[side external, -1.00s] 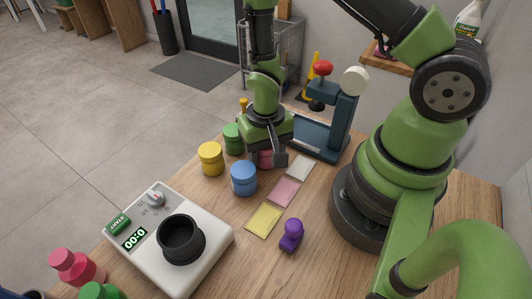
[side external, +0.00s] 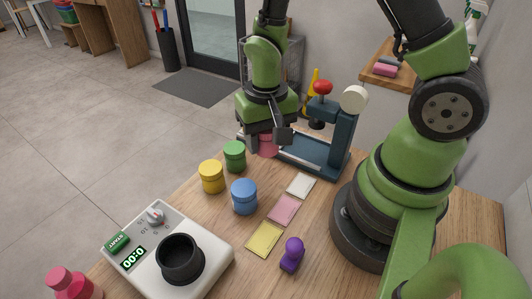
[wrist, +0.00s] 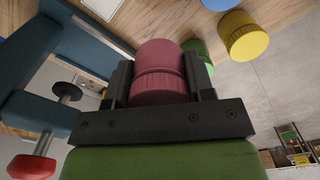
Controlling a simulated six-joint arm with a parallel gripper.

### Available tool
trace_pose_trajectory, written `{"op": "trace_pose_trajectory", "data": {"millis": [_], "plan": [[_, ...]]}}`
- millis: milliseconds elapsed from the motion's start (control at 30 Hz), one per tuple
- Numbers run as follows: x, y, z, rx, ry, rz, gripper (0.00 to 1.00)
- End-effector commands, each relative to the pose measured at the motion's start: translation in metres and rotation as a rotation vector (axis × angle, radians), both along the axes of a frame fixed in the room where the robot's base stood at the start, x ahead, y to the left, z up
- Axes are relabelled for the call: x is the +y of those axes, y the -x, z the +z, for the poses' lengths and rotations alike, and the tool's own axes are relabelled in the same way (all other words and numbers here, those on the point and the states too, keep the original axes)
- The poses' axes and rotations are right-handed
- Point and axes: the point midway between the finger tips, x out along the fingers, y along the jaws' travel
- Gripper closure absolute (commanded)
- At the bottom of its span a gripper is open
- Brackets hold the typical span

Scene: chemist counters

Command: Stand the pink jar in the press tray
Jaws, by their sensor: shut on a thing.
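The pink jar (wrist: 160,70) is between the two fingers of my gripper (wrist: 160,85) in the wrist view. My gripper is shut on it. In the side view the pink jar (side external: 267,146) shows partly below my gripper (side external: 264,142), close to the left end of the press tray. The press (side external: 340,135) is dark blue with a red knob and a pale round wheel. Its tray (side external: 306,150) is a flat blue base on the counter, and its left end is partly hidden by my gripper. Whether the jar touches the counter is unclear.
Green (side external: 234,155), yellow (side external: 211,176) and blue (side external: 244,196) jars stand left and in front of my gripper. White, pink (side external: 284,209) and yellow cards lie in a row.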

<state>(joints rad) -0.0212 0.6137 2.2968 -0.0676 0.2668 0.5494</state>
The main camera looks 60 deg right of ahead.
Motion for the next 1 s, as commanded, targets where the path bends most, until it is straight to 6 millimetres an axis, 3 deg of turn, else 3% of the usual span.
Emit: {"op": "trace_pose_trajectory", "data": {"millis": [167,500,667,833,1000], "plan": [[-0.001,-0.006,0.021,-0.007,0.001,0.058,0.75],[-0.004,-0.032,0.076,-0.007,0.002,0.478,0.75],[-0.001,-0.036,0.089,-0.002,0.002,0.592,0.75],[0.034,-0.039,0.084,0.002,0.000,0.710,0.75],[0.105,-0.033,0.069,0.003,-0.002,0.904,0.75]]}}
